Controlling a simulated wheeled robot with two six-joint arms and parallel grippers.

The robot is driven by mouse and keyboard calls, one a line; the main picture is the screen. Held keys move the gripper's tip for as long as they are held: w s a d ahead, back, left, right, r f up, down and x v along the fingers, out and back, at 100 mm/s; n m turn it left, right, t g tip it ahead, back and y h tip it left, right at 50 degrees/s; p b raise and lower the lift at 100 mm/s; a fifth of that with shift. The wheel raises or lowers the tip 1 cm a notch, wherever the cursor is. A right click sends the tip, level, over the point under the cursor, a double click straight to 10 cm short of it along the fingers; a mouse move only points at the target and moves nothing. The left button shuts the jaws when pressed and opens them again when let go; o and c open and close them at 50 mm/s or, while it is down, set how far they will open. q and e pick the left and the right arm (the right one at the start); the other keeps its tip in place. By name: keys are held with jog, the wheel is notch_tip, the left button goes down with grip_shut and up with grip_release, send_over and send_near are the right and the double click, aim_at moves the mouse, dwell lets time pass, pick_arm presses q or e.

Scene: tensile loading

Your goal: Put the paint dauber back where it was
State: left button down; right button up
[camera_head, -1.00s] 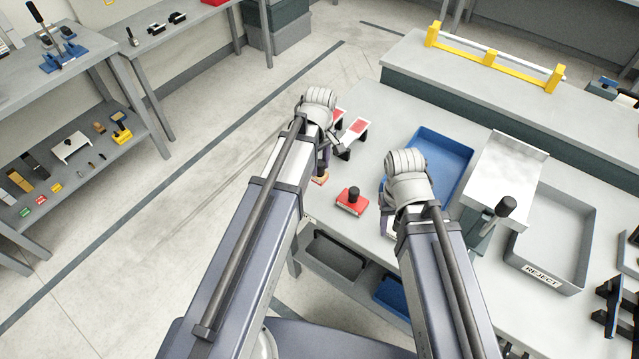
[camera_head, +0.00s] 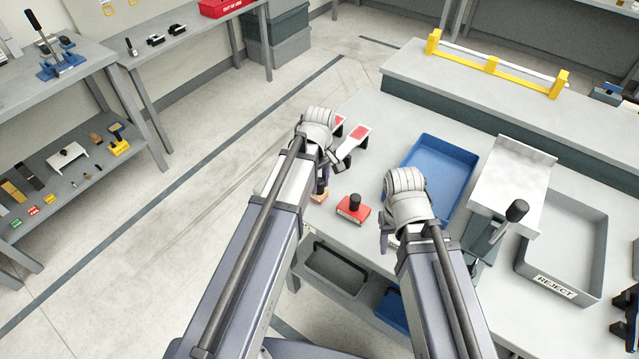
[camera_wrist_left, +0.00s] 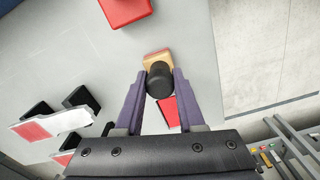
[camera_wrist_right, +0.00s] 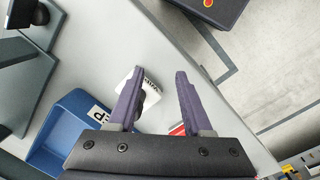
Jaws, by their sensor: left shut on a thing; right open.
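The paint dauber (camera_wrist_left: 160,86) shows in the left wrist view as a tan block with a round black knob. My left gripper (camera_wrist_left: 160,72) is shut on the knob. In the head view the tan base of the dauber (camera_head: 319,193) shows under my left gripper (camera_head: 322,178), near the table's left edge; my arm hides most of it. Whether the base touches the table I cannot tell. A red patch (camera_wrist_left: 170,112) shows just behind the knob in the left wrist view. My right gripper (camera_wrist_right: 160,88) is open and empty above the table's front edge.
A red block with a black knob (camera_head: 353,209) stands between my grippers. A white labelled block (camera_wrist_right: 150,95) is below the right gripper. The blue tray (camera_head: 470,150) and grey REJECT bin (camera_head: 553,287) lie to the right.

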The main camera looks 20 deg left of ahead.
pick_arm(q)
jog(key=shift+f, duration=0.25)
pick_arm(e)
jog(key=shift+f, duration=0.2)
pick_arm(q)
jog(key=c, duration=0.5)
grip_release()
jog(key=shift+r, duration=0.1)
pick_arm(e)
jog(key=shift+r, duration=0.1)
pick_arm(q)
notch_tip(320, 180, up, 12)
jog(key=p, duration=1.2)
jog(key=s+d+m, duration=0.3)
jog(key=s+m, duration=0.1)
jog(key=m, duration=0.1)
jog(key=s+d+m, duration=0.4)
jog(key=s+m, duration=0.1)
jog(key=s+d+m+y, duration=0.1)
jog(key=s+d+m, duration=0.2)
jog(key=s+m, duration=0.1)
jog(key=shift+s+d+r+m, duration=0.1)
jog(key=shift+s+d+m, duration=0.1)
jog(key=shift+s, duration=0.15)
jog(key=shift+s+d+r+m, duration=0.1)
jog(key=shift+s+m, duration=0.1)
jog(key=shift+s, duration=0.15)
pick_arm(e)
notch_tip(320, 180, up, 12)
jog(key=shift+r, duration=0.1)
